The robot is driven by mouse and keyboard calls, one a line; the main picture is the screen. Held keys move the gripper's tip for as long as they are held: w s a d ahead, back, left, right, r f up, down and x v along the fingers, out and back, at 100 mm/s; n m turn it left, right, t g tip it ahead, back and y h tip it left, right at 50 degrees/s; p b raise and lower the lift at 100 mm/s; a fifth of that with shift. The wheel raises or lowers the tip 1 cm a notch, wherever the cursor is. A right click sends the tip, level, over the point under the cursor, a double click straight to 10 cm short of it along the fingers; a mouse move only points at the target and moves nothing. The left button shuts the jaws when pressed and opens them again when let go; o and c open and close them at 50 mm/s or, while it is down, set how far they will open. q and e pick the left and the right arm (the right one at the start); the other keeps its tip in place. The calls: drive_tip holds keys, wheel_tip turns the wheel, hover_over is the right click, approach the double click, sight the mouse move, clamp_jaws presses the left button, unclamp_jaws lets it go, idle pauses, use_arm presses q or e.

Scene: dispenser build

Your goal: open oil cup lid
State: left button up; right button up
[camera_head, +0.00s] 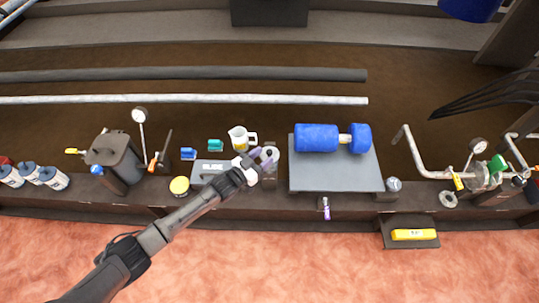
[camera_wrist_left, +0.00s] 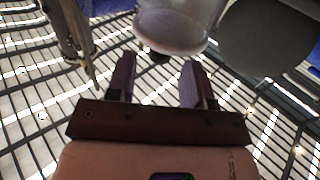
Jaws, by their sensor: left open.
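My left gripper (camera_head: 261,160) is over the bench beside a small whitish round cup (camera_head: 269,154), which looks like the oil cup. In the left wrist view my two purple fingers (camera_wrist_left: 157,72) are apart with nothing between them. A clear, round-walled cup (camera_wrist_left: 180,22) is just beyond the fingertips, with its top cut off by the frame. I cannot tell whether the fingers touch it. The state of its lid cannot be made out.
A white jug (camera_head: 238,136) stands close behind the gripper. A grey plate (camera_head: 335,179) bearing a blue motor (camera_head: 317,138) is to the right. A dark round shape (camera_wrist_left: 268,38) is close to the cup.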

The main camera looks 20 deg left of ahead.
sight(267, 154)
use_arm(q)
drive_tip(key=shift+b+x, duration=0.65)
drive_tip(key=shift+x, duration=1.1)
drive_tip(key=shift+c, duration=0.3)
clamp_jaws()
